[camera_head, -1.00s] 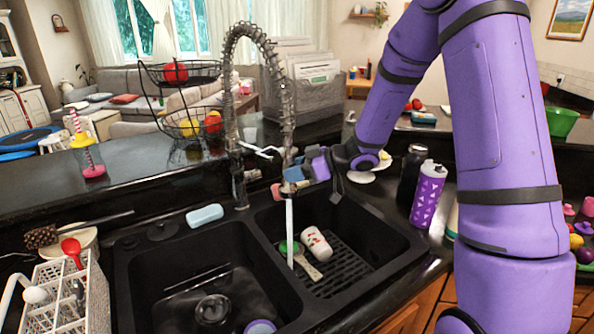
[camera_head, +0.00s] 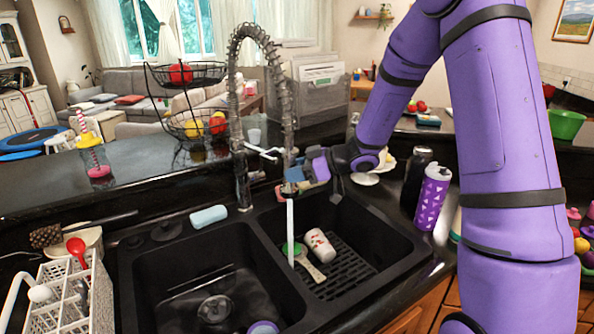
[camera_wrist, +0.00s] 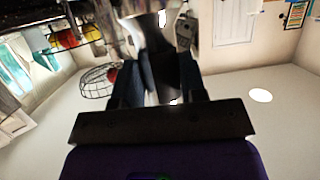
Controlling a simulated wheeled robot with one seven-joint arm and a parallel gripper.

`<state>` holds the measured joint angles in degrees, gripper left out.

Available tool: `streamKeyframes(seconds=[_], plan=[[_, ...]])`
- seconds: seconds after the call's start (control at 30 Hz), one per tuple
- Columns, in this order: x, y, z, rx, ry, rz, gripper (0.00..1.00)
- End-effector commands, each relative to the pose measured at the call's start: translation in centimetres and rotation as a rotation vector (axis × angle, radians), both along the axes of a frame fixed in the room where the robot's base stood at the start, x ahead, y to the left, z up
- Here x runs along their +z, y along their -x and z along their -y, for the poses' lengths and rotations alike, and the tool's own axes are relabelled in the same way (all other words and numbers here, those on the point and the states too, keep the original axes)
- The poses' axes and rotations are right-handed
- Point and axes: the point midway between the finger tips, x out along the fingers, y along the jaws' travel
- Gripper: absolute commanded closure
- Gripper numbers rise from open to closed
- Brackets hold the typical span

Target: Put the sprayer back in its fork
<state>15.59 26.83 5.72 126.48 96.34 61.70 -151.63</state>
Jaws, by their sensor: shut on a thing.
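The sprayer (camera_head: 293,176) hangs at the end of the coiled spring hose (camera_head: 247,40), above the right basin. A white stream of water (camera_head: 290,225) runs down from it. My gripper (camera_head: 298,178) is shut on the sprayer, coming in from the right. In the wrist view the sprayer (camera_wrist: 157,45) stands between the two dark fingers. The fork (camera_head: 262,152) is the pale arm reaching right from the faucet post. The sprayer is close to the fork's right end; whether it sits inside cannot be told.
The right basin (camera_head: 375,225) holds a white patterned cup (camera_head: 319,245) and a green-headed brush (camera_head: 308,262) on a rack. A blue sponge (camera_head: 208,216) lies left of the faucet. A purple bottle (camera_head: 431,198) and a black bottle (camera_head: 415,180) stand at the right.

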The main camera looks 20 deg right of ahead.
Motion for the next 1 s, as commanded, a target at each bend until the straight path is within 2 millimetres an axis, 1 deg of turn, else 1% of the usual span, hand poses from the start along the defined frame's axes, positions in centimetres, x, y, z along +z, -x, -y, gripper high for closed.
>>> streamKeyframes(seconds=[0.7,1.0], plan=[[0.1,-1.9,-1.0,0.001,-0.001,0.001,0.98],[0.1,-2.0,-1.1,0.002,-0.001,0.004,0.98]])
